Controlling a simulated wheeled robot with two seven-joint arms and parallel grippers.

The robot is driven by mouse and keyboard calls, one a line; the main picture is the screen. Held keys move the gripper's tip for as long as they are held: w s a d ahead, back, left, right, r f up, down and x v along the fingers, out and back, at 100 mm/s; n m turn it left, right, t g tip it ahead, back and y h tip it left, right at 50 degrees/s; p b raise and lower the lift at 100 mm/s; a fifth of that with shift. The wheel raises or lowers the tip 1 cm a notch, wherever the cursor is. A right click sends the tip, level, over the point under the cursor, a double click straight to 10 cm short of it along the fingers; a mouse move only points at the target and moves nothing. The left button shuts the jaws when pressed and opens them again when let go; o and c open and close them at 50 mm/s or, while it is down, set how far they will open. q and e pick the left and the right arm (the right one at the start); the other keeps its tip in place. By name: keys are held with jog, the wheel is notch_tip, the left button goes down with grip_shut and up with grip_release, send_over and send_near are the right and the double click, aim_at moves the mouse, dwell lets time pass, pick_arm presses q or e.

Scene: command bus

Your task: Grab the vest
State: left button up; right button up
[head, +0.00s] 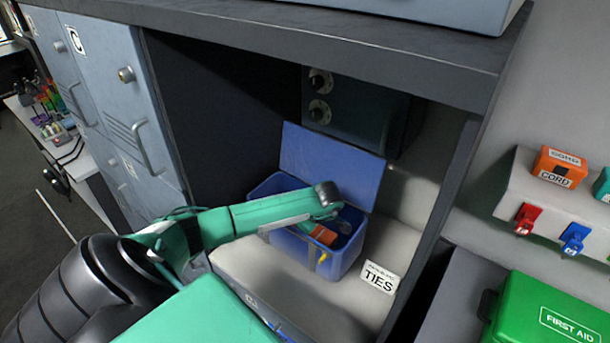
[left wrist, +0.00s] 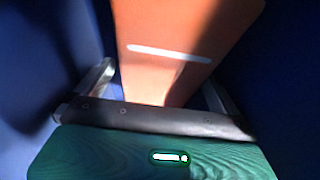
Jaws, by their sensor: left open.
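The orange vest (head: 323,235) lies inside an open blue box (head: 345,263), and only a small part of it shows in the head view. In the left wrist view the vest (left wrist: 190,28) fills the upper middle, with a pale strip across it. My left gripper (left wrist: 155,88) is open, one finger on each side of the vest's near part. I cannot tell whether the fingers touch it. My right gripper is not in view.
The box stands in a cabinet recess, its blue lid (head: 330,165) raised behind it. Grey lockers (head: 110,75) flank the left. A green first aid case (head: 550,310) and an orange cord box (head: 559,167) are at right.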

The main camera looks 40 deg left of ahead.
pick_arm(q)
jog(key=c, duration=1.1)
